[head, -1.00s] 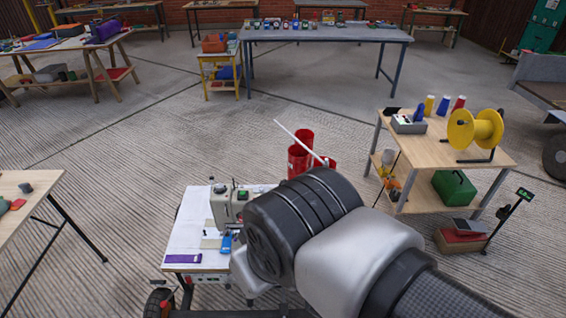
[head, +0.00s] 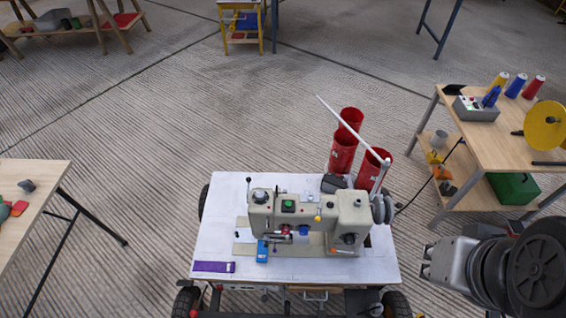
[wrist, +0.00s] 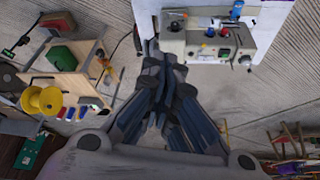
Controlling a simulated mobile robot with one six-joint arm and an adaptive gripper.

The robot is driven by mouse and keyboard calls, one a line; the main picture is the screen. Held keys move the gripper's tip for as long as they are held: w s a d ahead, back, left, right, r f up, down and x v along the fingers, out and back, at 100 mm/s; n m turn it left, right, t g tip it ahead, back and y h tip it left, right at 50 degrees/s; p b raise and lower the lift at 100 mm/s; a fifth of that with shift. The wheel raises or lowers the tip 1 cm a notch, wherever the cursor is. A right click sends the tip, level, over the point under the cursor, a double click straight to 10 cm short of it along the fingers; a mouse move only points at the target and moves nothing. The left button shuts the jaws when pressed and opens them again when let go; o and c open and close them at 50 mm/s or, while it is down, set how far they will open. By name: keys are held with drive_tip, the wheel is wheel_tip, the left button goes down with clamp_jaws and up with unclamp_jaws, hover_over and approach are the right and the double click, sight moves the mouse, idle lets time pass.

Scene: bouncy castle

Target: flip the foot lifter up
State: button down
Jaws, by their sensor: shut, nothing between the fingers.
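The beige sewing machine (head: 312,218) stands on a white tabletop (head: 215,245); its upper part also shows at the top of the wrist view (wrist: 205,42). A thin upright lever with a dark knob (head: 249,183) stands at the machine's left end. I cannot tell whether this is the foot lifter, and the small parts around the presser foot are too small to make out. My gripper (wrist: 160,65) is shut and empty, its dark fingers together in the wrist view. In the head view my arm is at the lower right, to the right of the machine and apart from it.
Red cylinders (head: 343,152) stand behind the table, with a slanted white rod (head: 340,116) near them. A wooden workbench (head: 480,150) is at right. Another wooden table (head: 40,185) is at left. A blue item (head: 262,250) and a purple strip (head: 213,267) lie on the white tabletop.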

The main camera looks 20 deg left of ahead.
drive_tip(key=w+a+r+m+g+y+p, duration=0.15)
drive_tip(key=w+a+y, duration=0.25)
drive_tip(key=w+a, duration=0.85)
drive_tip(key=w+a+f+m+g+y+p, duration=0.1)
drive_tip(key=w+a+f+m+y, duration=0.1)
drive_tip(key=w+a+f, duration=0.4)
drive_tip(key=w+a+f+m+g+y+p, duration=0.1)
drive_tip(key=w+a+f+g+y, duration=0.2)
drive_tip(key=w, duration=0.6)
drive_tip(key=w+a+f+m+y, duration=0.1)
drive_tip(key=a+f, duration=0.3)
drive_tip(key=f, duration=0.6)
drive_tip(key=w+a+f+m+t+p, duration=0.1)
drive_tip(key=a+f, duration=0.4)
drive_tip(key=f, duration=0.5)
drive_tip(key=w+a+f+m+y+p, duration=0.1)
drive_tip(key=w+a+f+m, duration=0.2)
drive_tip(key=f, duration=0.7)
drive_tip(key=shift+a+f+m+y, duration=0.3)
drive_tip(key=shift+a+m, duration=0.75)
drive_tip(key=shift+a, duration=0.1)
drive_tip(key=shift+w+t, duration=0.1)
drive_tip(key=shift+t, duration=0.15)
drive_tip(key=shift+a, duration=0.1)
